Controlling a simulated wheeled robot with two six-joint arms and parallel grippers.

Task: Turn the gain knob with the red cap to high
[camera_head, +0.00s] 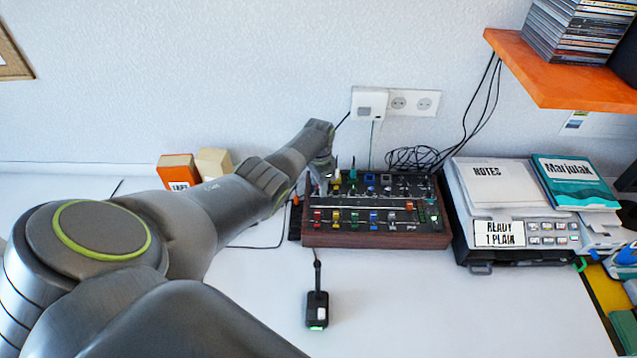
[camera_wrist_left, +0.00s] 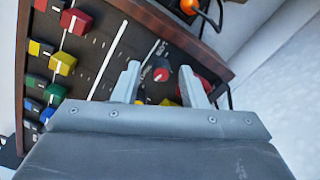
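A mixer with a dark panel and wooden sides (camera_head: 375,239) stands on the white table, with several coloured knobs and sliders. My left gripper (camera_head: 322,176) is over its upper left corner. In the left wrist view the left gripper (camera_wrist_left: 162,84) is open, its two pale fingers apart. A small round knob with a red cap and a white mark (camera_wrist_left: 161,74) shows between the fingertips; I cannot tell if they touch it. A larger red part (camera_wrist_left: 198,84) is partly hidden behind the right finger. In the head view the gripper hides that corner. My right gripper is not in view.
A black device with a green light (camera_head: 317,310) lies in front of the mixer. A device topped by a "NOTES" pad (camera_head: 497,181) stands at the right. Orange and cream boxes (camera_head: 179,171) stand behind my left arm. Cables hang behind the mixer; the front table is mostly clear.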

